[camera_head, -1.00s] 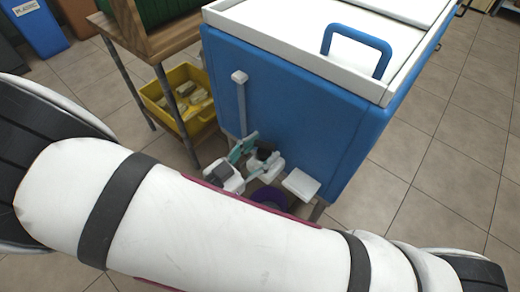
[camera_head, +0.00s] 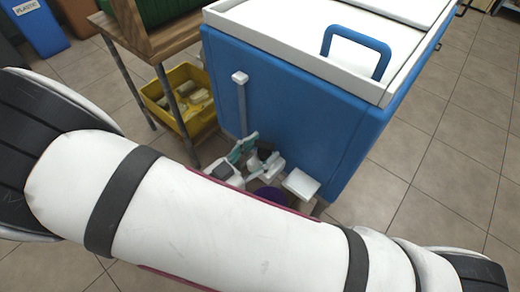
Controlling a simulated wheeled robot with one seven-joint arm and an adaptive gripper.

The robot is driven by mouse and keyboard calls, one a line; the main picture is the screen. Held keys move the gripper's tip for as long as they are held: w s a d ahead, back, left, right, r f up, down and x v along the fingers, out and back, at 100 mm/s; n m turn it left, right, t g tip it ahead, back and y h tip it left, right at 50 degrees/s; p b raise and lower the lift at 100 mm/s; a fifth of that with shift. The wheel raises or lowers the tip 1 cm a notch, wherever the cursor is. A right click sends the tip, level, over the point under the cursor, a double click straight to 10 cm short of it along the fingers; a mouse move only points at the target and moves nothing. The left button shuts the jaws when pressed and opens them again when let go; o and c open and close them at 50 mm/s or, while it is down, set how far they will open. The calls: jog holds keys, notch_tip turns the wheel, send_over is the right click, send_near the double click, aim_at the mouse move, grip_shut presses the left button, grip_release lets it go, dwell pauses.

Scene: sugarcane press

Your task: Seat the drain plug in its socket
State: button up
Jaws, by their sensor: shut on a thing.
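My gripper (camera_head: 254,157) is low at the front of the blue tank (camera_head: 290,110), partly hidden behind my own white arm. Its teal and pale fingers are close around a small dark piece, which looks like the drain plug (camera_head: 266,151). White fittings lie right beside the fingers at the foot of the tank. The socket cannot be made out, and I cannot tell whether the plug touches it.
A white block (camera_head: 300,184) juts out at lower right, above a purple bucket (camera_head: 270,194). A yellow crate (camera_head: 187,98) sits under the wooden table (camera_head: 165,45) at left. Floor on the right is clear.

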jog(key=shift+f, duration=0.15)
grip_shut()
jog(key=shift+r+p, duration=0.4)
jog(key=shift+r, duration=0.05)
jog(key=shift+r, duration=0.35)
jog(key=shift+a+p, duration=0.15)
jog(key=shift+p, duration=0.25)
jog(key=shift+f+b, duration=0.75)
jog(key=shift+f, duration=0.45)
dwell(0.7)
jog(key=shift+r+p, duration=0.75)
jog(key=shift+r, duration=0.1)
jog(key=shift+s, duration=0.15)
dwell(0.6)
jog(key=shift+f+b, duration=0.4)
jog(key=shift+f, duration=0.5)
dwell(0.4)
